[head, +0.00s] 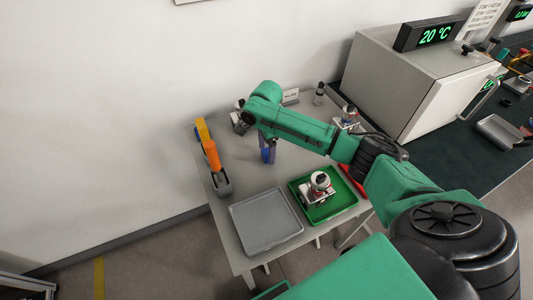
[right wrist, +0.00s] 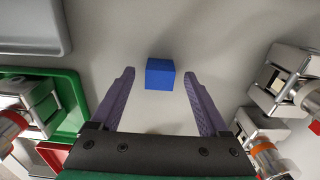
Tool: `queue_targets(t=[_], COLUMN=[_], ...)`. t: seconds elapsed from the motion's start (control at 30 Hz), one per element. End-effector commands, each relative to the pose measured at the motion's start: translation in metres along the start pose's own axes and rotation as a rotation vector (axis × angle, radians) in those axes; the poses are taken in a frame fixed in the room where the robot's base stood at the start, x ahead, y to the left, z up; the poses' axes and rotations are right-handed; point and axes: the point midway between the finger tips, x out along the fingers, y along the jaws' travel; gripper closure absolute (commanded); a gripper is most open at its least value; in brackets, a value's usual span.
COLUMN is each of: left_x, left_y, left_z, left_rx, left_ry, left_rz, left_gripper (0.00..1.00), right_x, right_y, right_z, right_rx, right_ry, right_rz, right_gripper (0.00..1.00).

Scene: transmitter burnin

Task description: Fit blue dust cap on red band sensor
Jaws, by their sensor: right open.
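The blue dust cap (right wrist: 160,73) looks like a small blue block on the grey table, and it also shows in the head view (head: 266,156) below my right gripper (head: 269,148). In the right wrist view my right gripper (right wrist: 158,78) is open, with the cap between its purple fingertips and a gap on each side. A sensor with a red band (right wrist: 10,126) sits in a metal holder in the green tray, also seen in the head view (head: 320,182). Another reddish-banded sensor (right wrist: 309,95) is at the right edge. My left gripper is not in view.
The grey tray (head: 264,238) lies beside the green tray (head: 340,208). An orange-banded sensor (right wrist: 264,150) stands at the lower right. An orange-handled tool (head: 211,155) stands in a holder at the table's left edge. A white oven (head: 400,85) is at the right.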

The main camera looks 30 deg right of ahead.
Motion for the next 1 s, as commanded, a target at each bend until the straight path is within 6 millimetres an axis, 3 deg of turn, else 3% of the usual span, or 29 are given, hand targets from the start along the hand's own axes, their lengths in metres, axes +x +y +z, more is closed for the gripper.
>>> queue_targets(t=[0.1,0.27,0.3,0.5,0.83,1.0], left_x=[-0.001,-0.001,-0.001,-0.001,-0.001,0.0], left_y=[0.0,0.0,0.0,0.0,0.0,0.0], left_z=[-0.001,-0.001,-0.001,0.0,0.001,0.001], left_rx=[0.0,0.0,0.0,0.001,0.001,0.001], left_ry=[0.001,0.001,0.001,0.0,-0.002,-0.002], left_rz=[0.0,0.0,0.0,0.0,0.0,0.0], left_gripper=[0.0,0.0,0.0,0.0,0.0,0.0], right_x=[0.014,0.015,0.015,0.015,0.011,-0.01], right_y=[0.001,0.001,0.001,0.001,0.0,0.0], right_z=[0.0,0.0,0.0,0.0,0.0,0.0], right_rx=[-0.001,-0.001,-0.001,-0.001,-0.001,-0.001], right_ry=[0.001,0.001,0.001,0.001,0.0,-0.001], right_rz=[0.0,-0.001,-0.001,-0.001,-0.001,-0.004], right_gripper=[0.21,0.21,0.25,1.0,1.0,1.0])
